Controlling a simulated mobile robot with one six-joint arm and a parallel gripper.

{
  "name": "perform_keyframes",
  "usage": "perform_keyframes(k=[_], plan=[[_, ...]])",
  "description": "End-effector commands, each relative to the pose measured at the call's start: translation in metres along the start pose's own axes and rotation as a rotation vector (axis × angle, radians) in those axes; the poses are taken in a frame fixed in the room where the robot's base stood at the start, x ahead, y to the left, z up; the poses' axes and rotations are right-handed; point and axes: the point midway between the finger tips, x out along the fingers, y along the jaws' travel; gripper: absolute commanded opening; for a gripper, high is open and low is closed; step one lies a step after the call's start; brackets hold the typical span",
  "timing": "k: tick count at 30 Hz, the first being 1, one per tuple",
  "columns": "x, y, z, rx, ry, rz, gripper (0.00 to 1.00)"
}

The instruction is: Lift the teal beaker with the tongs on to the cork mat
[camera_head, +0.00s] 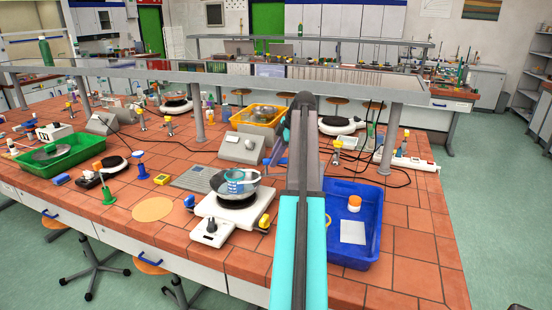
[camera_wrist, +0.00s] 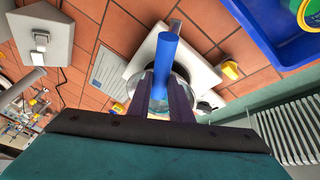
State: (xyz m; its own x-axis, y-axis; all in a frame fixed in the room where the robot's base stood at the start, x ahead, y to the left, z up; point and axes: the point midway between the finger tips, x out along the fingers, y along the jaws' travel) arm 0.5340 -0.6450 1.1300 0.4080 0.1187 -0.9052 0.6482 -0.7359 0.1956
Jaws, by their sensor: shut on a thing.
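The teal beaker (camera_head: 236,181) stands inside a clear glass bowl (camera_head: 252,192) on a white hotplate (camera_head: 212,210) in the head view. The cork mat (camera_head: 153,209) is a round, bare tan disc left of the hotplate. My gripper (camera_wrist: 163,88) is shut on a blue bar (camera_wrist: 167,52) in the wrist view, apparently the tongs' handle. The bowl's rim shows behind the fingers there, and the beaker is mostly hidden. I cannot tell whether the tongs touch the beaker.
A blue tray (camera_head: 372,258) with an orange-lidded jar stands right of the hotplate. A grey keypad-like panel (camera_head: 193,179) lies behind the mat. A raised shelf (camera_head: 210,76) runs across the bench.

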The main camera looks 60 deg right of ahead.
Motion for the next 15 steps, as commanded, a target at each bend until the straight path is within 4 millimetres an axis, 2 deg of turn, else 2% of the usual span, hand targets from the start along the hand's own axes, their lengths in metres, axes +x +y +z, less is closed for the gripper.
perform_keyframes(k=[8, 9, 12, 15], plan=[[-0.0001, 0.0002, -0.0005, 0.000, 0.000, 0.001, 0.00], [-0.0001, 0.0002, -0.0005, 0.000, 0.000, 0.001, 0.14], [-0.0001, 0.0001, -0.0005, 0.000, 0.000, 0.001, 0.00], [0.0000, 0.0001, -0.0006, 0.000, 0.000, 0.000, 0.00]])
